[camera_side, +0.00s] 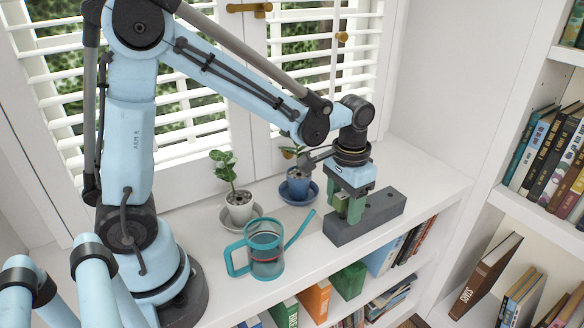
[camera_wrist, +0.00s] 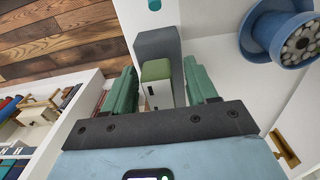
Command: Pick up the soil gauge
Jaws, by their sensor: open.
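The soil gauge (camera_wrist: 156,84), a small block with a green top and a pale front bearing a dark mark, stands at the grey holder block (camera_wrist: 157,43) in the wrist view. My gripper (camera_wrist: 164,88) is open, with one green finger on each side of the gauge and a visible gap at both sides. In the side view my gripper (camera_side: 347,207) points down over the grey holder (camera_side: 383,212) on the white shelf top. There the fingers and wrist largely hide the gauge. The gauge's lower part is hidden.
A teal watering can (camera_side: 265,252) stands on the shelf left of the holder. Two potted plants, one in a white pot (camera_side: 240,210) and one in a blue pot (camera_side: 298,186), stand near the window. Bookshelves (camera_side: 548,140) are at right.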

